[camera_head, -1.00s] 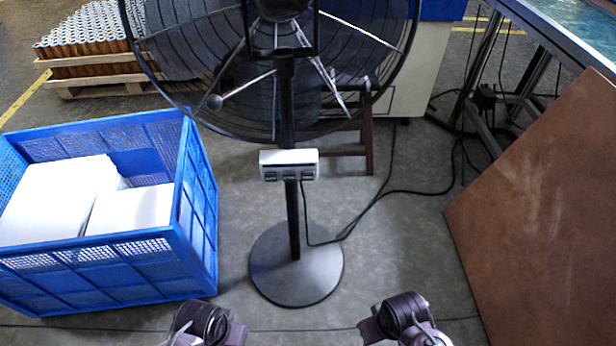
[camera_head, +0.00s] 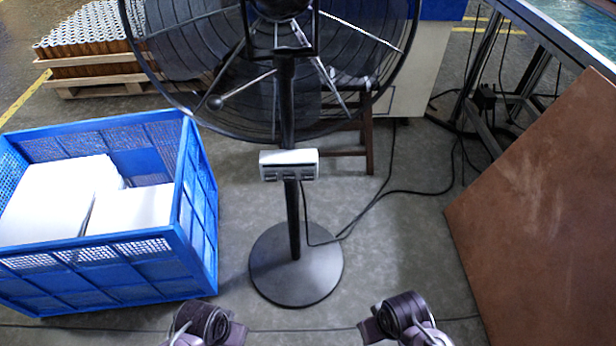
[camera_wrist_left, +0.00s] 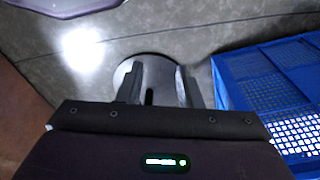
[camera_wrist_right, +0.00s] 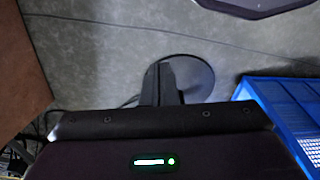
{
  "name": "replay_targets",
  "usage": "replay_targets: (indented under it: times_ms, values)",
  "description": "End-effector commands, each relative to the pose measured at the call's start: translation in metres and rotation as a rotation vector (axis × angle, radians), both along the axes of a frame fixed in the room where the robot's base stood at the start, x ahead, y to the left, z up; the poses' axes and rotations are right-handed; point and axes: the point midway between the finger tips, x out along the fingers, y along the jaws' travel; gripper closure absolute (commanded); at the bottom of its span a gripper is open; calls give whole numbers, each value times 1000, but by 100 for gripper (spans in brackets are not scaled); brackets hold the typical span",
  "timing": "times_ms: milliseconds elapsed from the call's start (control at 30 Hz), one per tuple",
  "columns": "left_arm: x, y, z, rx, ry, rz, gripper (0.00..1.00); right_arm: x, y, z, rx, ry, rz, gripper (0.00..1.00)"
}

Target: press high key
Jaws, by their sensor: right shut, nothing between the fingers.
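A white control box (camera_head: 289,158) sits on the dark pole of a large black fan (camera_head: 285,75), in the middle of the head view. Several small dark keys (camera_head: 290,177) line its lower front; their labels are too small to read. My left gripper (camera_wrist_left: 158,86) is open and empty in the left wrist view, its two fingers apart over the fan's round base (camera_wrist_left: 150,70). My right gripper (camera_wrist_right: 162,82) is shut and empty in the right wrist view, its fingers together beside the base. In the head view both arms stay low at the bottom edge, well apart from the box.
A blue crate (camera_head: 205,215) with white blocks stands on the left. A brown board (camera_head: 545,220) leans in on the right. A black cable (camera_head: 400,192) runs from the pole along the floor. The floor between my arms and the fan base (camera_head: 296,285) is clear.

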Motion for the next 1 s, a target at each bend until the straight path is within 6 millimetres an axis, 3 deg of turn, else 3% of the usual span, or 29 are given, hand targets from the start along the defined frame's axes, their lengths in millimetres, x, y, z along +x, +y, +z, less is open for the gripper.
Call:
replay_targets:
  times_ms: [500, 633, 767, 1000]
  values:
    - [0, 0, 0, 1, 1, -1, 67, 0, 0, 0, -1, 0, 1, 100]
    - [0, 0, -1, -1, -4, -4, 67, 8, 1, -2, 4, -33, 19, 100]
    - [2, -5, -1, -10, -23, -12, 67, 37, 11, -8, 31, -157, 82, 100]
    - [6, -18, 1, -43, -86, -40, 67, 123, 51, -1, 128, -581, 293, 100]
